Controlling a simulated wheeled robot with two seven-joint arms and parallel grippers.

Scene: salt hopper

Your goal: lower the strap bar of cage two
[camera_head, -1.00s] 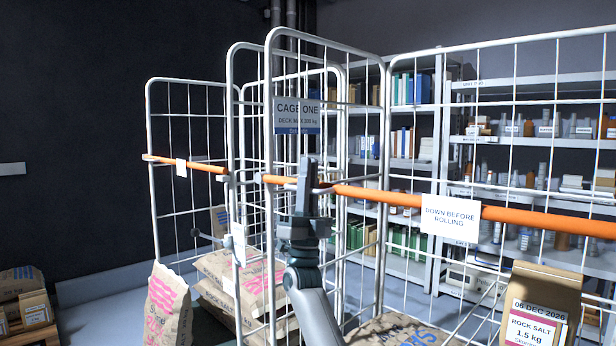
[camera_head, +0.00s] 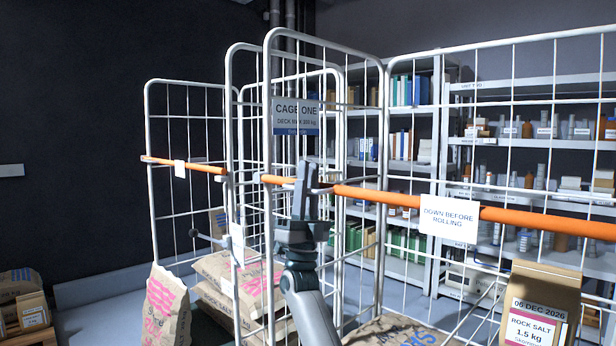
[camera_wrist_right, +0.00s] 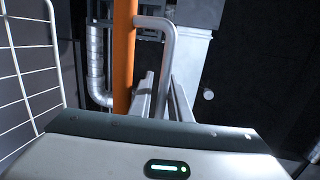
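An orange strap bar (camera_head: 400,199) runs level across the front cage's wire panel, with a white tag (camera_head: 449,219) reading "DOWN BEFORE ROLLING". No "cage two" label shows. My right gripper (camera_head: 306,176) points up at the bar's left part. In the right wrist view the orange bar (camera_wrist_right: 123,60) stands just left of my fingers (camera_wrist_right: 163,88), and a grey bent tube (camera_wrist_right: 168,52) from beside it runs down between them. The fingers look apart, with the tube between; I cannot tell whether they touch it. My left gripper is not in view.
A "CAGE ONE" sign (camera_head: 296,116) hangs on white wire mesh. Another orange bar (camera_head: 190,165) crosses a cage at the left. Paper sacks (camera_head: 230,285) lie low in the cages. A rock salt bag (camera_head: 540,305) stands front right. Shelves (camera_head: 520,140) stand behind.

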